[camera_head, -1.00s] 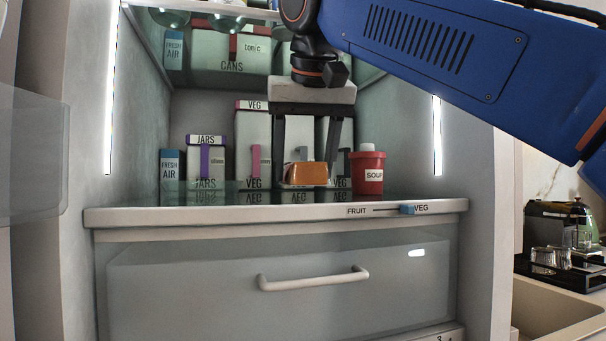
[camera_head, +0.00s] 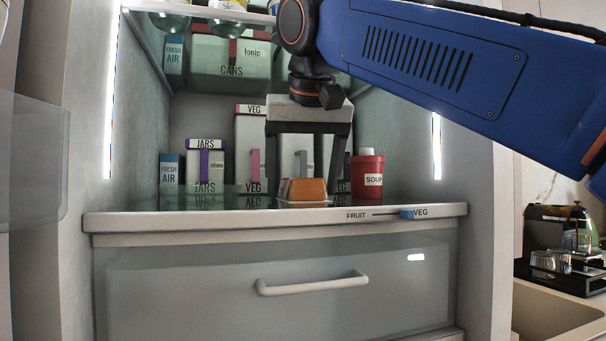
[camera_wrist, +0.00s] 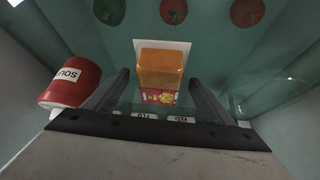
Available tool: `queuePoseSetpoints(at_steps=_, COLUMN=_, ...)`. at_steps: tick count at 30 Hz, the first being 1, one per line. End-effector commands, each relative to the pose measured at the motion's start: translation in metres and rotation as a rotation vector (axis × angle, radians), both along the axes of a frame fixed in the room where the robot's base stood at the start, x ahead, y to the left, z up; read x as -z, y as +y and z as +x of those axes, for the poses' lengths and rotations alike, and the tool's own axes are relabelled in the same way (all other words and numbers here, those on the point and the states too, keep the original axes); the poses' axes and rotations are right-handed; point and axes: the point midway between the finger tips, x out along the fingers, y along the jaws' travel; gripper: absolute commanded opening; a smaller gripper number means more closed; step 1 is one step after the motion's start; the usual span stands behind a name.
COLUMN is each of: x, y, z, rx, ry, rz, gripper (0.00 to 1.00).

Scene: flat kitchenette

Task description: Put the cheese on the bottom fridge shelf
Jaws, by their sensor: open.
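The orange cheese block (camera_head: 303,190), with a white base and a red and yellow label, appears to rest on the glass bottom shelf (camera_head: 225,203), close to its front edge. In the wrist view the cheese (camera_wrist: 160,62) lies between the fingers and partly past their tips. My gripper (camera_head: 305,190) is open and points down over the shelf, one finger on each side of the cheese. In the wrist view a gap shows between each finger and the cheese.
A red soup pot (camera_head: 367,178) stands right of the gripper. Cartons, including a jars box (camera_head: 205,168) and a tall veg box (camera_head: 250,145), stand behind. A cans shelf (camera_head: 230,65) is above; a closed drawer (camera_head: 280,275) is below. The shelf's front left is clear.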

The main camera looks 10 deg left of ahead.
Motion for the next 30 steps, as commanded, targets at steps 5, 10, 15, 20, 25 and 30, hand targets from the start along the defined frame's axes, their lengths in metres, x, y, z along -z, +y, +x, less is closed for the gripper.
queuePoseSetpoints(at_steps=5, x=-0.009, y=-0.001, z=-0.004, rx=-0.001, ry=-0.001, rz=0.001, gripper=0.77)
queuePoseSetpoints(at_steps=10, x=-0.034, y=-0.005, z=-0.019, rx=-0.003, ry=-0.003, rz=0.003, gripper=0.77)
queuePoseSetpoints(at_steps=15, x=-0.059, y=-0.009, z=-0.035, rx=-0.002, ry=-0.001, rz=0.002, gripper=0.77)
queuePoseSetpoints(at_steps=20, x=-0.078, y=-0.014, z=-0.046, rx=-0.001, ry=-0.002, rz=0.001, gripper=0.77)
queuePoseSetpoints(at_steps=25, x=-0.093, y=-0.016, z=-0.055, rx=-0.002, ry=-0.002, rz=0.002, gripper=0.77)
queuePoseSetpoints(at_steps=30, x=-0.1, y=-0.019, z=-0.06, rx=-0.001, ry=-0.002, rz=0.001, gripper=0.77)
